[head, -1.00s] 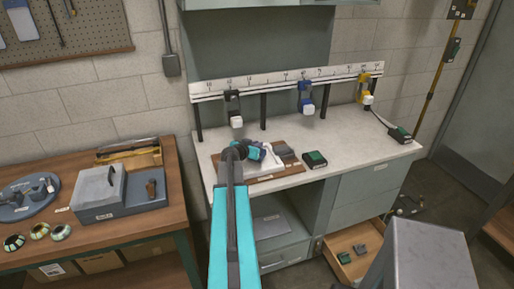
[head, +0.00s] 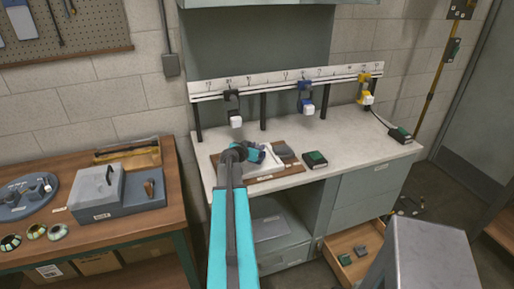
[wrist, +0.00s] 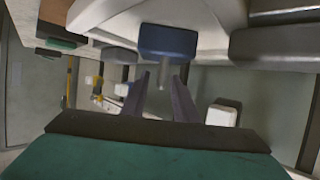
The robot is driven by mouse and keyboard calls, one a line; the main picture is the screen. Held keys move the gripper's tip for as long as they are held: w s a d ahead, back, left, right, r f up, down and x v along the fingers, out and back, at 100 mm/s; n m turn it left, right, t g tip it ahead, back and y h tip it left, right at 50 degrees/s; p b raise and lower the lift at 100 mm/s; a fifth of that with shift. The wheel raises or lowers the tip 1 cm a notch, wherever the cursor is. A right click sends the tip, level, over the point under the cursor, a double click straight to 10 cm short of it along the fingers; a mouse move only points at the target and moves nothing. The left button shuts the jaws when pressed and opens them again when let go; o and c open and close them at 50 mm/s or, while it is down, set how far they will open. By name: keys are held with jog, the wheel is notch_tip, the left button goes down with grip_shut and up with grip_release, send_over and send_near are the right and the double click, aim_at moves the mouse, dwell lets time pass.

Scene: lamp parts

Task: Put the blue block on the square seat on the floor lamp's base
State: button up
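A blue block (wrist: 168,41) with a thin grey stud shows at the top middle of the wrist view. In the head view it is largely hidden by my arm over the bench. My gripper (wrist: 161,72) has its two fingers apart, one either side of the stud, with the tips at the block's near edge. No contact is clear. In the head view my gripper (head: 258,153) is low over a brown board (head: 275,173). A thin yellow and black pole (head: 433,88) stands at right; a dark base with small parts (head: 408,206) lies on the floor near it, possibly the floor lamp.
Behind the board, a white rail (head: 285,83) carries black (head: 232,103), blue (head: 305,97) and yellow (head: 365,90) clamps with white ends. An open drawer (head: 352,268) sticks out below.

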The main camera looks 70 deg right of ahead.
jog(key=shift+r, duration=0.1)
dwell(0.3)
jog(key=b+v, duration=0.1)
jog(key=v, duration=1.1)
jog(key=shift+b, duration=0.35)
jog(key=shift+o, duration=0.5)
jog(key=shift+s, duration=0.2)
